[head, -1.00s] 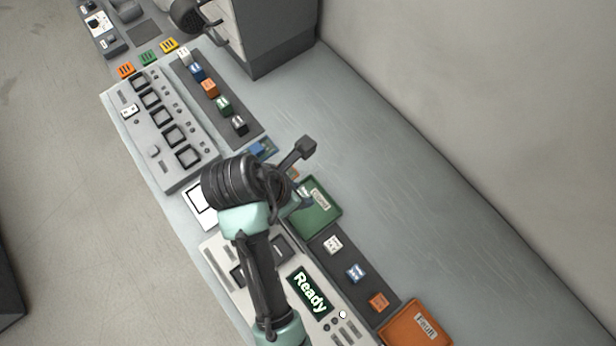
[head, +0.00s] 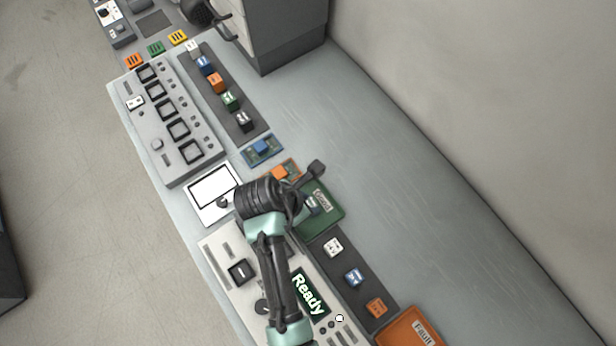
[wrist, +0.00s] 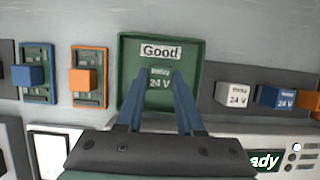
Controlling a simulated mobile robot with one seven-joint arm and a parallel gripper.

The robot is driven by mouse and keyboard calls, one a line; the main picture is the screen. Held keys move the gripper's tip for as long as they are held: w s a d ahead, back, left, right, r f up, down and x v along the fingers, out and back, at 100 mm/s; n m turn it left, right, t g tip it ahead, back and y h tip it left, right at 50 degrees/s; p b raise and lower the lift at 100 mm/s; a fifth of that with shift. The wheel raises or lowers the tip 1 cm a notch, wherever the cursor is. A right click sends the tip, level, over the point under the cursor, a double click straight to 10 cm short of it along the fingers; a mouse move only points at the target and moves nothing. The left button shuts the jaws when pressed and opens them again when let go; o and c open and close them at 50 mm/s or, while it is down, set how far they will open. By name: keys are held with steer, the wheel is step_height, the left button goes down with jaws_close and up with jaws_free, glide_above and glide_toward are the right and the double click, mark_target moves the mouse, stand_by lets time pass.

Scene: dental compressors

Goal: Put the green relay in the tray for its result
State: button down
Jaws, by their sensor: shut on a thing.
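The green relay (wrist: 160,73), marked 24 V, is between the fingertips of my gripper (wrist: 160,82) in the wrist view. My gripper is shut on it. Both are over the green tray (wrist: 128,48) labelled "Good". I cannot tell whether the relay touches the tray floor. In the head view, the green tray (head: 334,217) is partly covered by my gripper (head: 308,208). The orange tray (head: 384,337) labelled "Fault" is at the bottom edge. The tester panel (head: 222,253) has a display reading "Ready" (head: 309,293), partly behind my arm.
A dark strip (head: 343,262) with white, blue and orange relays lies between the trays. A blue board (head: 262,150) and an orange board (head: 283,170) lie beyond the green tray. A white framed pad (head: 213,192) is left of it. The bench's right side is clear.

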steer(key=shift+f, duration=0.15)
steer(key=c, duration=0.5)
jaws_free()
steer(key=shift+c, duration=0.2)
steer(key=v, duration=1.2)
steer(key=w+r+m+t+y, duration=0.1)
steer(key=w+r+m+t, duration=0.4)
steer(key=r, duration=0.4)
steer(key=w+a+r+m+t+y, duration=0.1)
steer(key=w+r+m+t, duration=0.2)
steer(key=w+r, duration=0.55)
steer(key=w+r+m+t+y, duration=0.25)
steer(key=w+r+m, duration=0.2)
steer(key=r, duration=0.65)
step_height(320, 180, up, 17)
steer(key=d+m+t, duration=0.2)
steer(key=m+t, duration=0.4)
steer(key=t, duration=0.1)
steer(key=s+d+r+m+t, duration=0.1)
steer(key=s+r+m+t, duration=0.2)
steer(key=s+r, duration=0.2)
steer(key=s+d+r+m+t, duration=0.2)
steer(key=s+r, duration=0.4)
steer(key=r, duration=0.6)
steer(key=shift+d+m+t+h, duration=0.2)
steer(key=shift+m+t+h, duration=0.15)
steer(key=shift+m+t, duration=0.6)
